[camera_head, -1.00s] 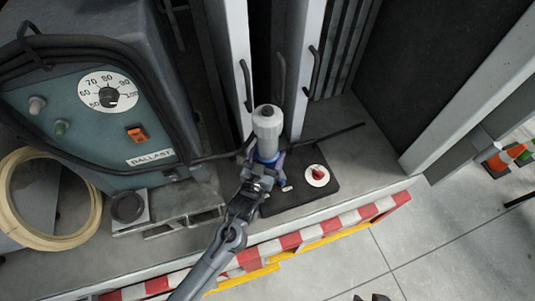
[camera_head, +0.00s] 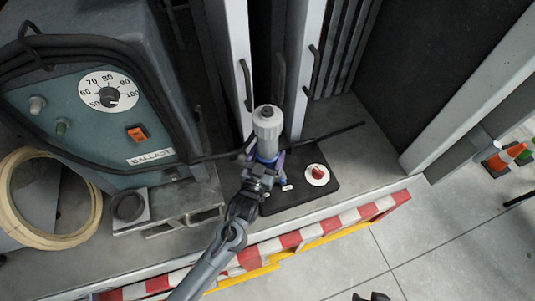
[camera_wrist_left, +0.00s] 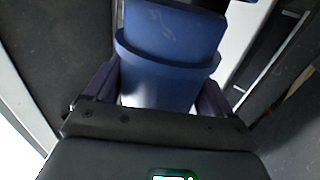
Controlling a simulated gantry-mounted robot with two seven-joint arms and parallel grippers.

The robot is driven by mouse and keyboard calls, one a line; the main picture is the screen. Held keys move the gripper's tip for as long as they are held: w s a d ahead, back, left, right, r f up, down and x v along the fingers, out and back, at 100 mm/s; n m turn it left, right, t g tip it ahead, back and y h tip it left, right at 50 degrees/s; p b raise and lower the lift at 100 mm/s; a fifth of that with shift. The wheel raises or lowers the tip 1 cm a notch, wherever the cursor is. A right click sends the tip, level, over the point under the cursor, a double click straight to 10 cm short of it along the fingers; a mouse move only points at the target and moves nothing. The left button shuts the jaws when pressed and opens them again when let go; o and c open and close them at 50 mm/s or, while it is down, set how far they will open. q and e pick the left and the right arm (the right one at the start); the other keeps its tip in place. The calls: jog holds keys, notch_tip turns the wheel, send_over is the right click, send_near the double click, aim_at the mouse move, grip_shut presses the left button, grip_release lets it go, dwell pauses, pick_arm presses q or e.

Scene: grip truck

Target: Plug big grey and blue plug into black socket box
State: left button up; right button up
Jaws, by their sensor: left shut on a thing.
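The grey and blue plug (camera_head: 268,128) stands roughly upright over the black socket box (camera_head: 296,205), grey end up and blue end down. My left gripper (camera_head: 268,165) is shut around the blue part. In the left wrist view the blue body (camera_wrist_left: 168,65) sits between the dark fingers. The socket opening is hidden behind the plug and gripper, so I cannot tell how far the plug is seated. A red knob on a white dial (camera_head: 317,175) is on the box's right side. Only a small dark tip of my right gripper (camera_head: 371,297) shows at the bottom edge.
A teal ballast unit (camera_head: 90,120) with black cable stands at left, beside a cream cable coil (camera_head: 50,240). White cabinet doors (camera_head: 232,70) with handles rise behind. A red-and-white striped edge (camera_head: 320,232) bounds the truck bed in front. Orange cones are at far right.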

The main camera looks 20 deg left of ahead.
aim_at(264, 157)
dwell(0.4)
pick_arm(q)
jog(key=shift+f, duration=0.3)
dwell(0.5)
jog(key=shift+r, duration=0.15)
jog(key=shift+r+p, duration=1.3)
jog(key=shift+p, duration=0.1)
jog(key=shift+r+p, duration=0.6)
jog(key=shift+p, duration=0.05)
jog(key=shift+f, duration=0.1)
jog(key=shift+f+b, duration=0.4)
jog(key=shift+f, duration=0.5)
